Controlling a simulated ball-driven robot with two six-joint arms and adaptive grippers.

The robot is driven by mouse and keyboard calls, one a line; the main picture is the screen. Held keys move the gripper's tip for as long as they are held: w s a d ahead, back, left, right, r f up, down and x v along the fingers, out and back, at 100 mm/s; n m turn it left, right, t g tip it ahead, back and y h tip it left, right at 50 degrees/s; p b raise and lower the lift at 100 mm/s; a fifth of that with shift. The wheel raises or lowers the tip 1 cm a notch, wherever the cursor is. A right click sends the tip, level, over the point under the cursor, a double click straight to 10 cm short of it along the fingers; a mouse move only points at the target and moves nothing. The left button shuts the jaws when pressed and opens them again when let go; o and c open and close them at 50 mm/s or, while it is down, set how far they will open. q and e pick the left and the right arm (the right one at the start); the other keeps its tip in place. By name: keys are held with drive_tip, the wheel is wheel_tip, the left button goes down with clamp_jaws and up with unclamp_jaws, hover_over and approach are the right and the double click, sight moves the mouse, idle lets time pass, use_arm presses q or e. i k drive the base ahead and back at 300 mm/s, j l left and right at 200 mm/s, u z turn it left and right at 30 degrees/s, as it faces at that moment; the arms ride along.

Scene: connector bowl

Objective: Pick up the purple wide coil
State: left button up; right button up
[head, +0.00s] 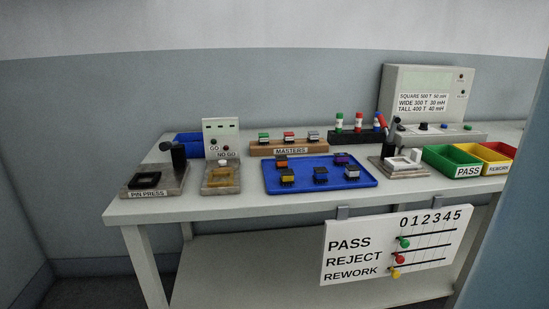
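A small dark coil with a purple top (341,158) sits at the back right of the blue tray (306,188) on the workbench. I take it for the purple wide coil, but it is too small here to judge its width. Several other coils share the tray: an orange-topped one (281,162), a yellow-topped one (287,176), a blue one (320,174) and a pale-topped one (352,172). Neither of my grippers is in view.
The MASTERS block (290,150) stands behind the tray. The pin press (155,178) and GO/NO GO gauge (221,150) are left. A grey fixture (392,168), the green PASS bin (451,162) and tester (428,95) are right. A scoreboard (388,246) hangs in front.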

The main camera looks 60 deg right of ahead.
sight(340, 158)
drive_tip(key=z, duration=2.25)
drive_tip(key=i+l+u, duration=0.15)
drive_tip(key=u, duration=0.2)
drive_tip(key=i+l+u, duration=0.2)
drive_tip(key=u, duration=0.15)
drive_tip(key=i+l+u, duration=0.2)
drive_tip(key=u, duration=0.15)
